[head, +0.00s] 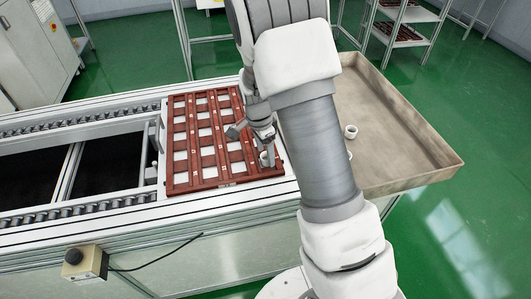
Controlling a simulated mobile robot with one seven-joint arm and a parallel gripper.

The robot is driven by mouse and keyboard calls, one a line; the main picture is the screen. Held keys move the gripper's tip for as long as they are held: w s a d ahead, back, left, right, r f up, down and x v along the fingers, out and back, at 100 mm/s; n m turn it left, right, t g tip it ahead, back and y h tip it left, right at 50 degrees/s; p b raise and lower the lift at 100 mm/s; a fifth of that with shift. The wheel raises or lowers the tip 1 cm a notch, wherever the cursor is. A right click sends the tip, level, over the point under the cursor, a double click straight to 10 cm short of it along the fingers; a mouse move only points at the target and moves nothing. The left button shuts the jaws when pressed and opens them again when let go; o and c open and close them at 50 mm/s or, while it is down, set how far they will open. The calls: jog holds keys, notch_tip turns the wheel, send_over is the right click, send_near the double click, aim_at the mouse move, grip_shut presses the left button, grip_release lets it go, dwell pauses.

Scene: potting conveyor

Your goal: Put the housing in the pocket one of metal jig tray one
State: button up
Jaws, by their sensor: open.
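The jig tray (176,181) is a reddish-brown grid of pockets lying on the conveyor's right end. A small whitish cup-shaped housing (266,158) is at the tray's near right corner; whether it is fully seated in a pocket cannot be told at this size. My gripper (266,142) is open, just above and close to this housing; whether they touch cannot be told. Another housing (351,131) stands on the flat metal tray to the right, and part of one more (349,155) shows beside my arm. My arm hides part of the metal tray.
The conveyor's roller rail (70,213) runs left from the jig tray. The shallow metal tray (405,150) has a raised rim and much bare surface. A control box with a black button (85,262) is on the conveyor's front. Shelves (400,30) stand behind.

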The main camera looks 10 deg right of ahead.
notch_tip(320, 180, up, 10)
jog(key=a+r+p, duration=0.1)
jog(key=p, duration=0.1)
jog(key=s+r+n+t+y, duration=0.25)
jog(key=s+r+n, duration=0.45)
jog(key=s+r, duration=0.6)
jog(key=s+d+r+n+t+h, duration=0.1)
jog(key=s+r+n, duration=0.3)
jog(key=s+n, duration=0.4)
jog(key=s+t, duration=0.1)
jog(key=s, duration=0.2)
jog(key=shift+s+d+r+t, duration=0.15)
jog(key=shift+r+t, duration=0.1)
jog(key=shift+t, duration=0.1)
jog(key=shift+r, duration=0.1)
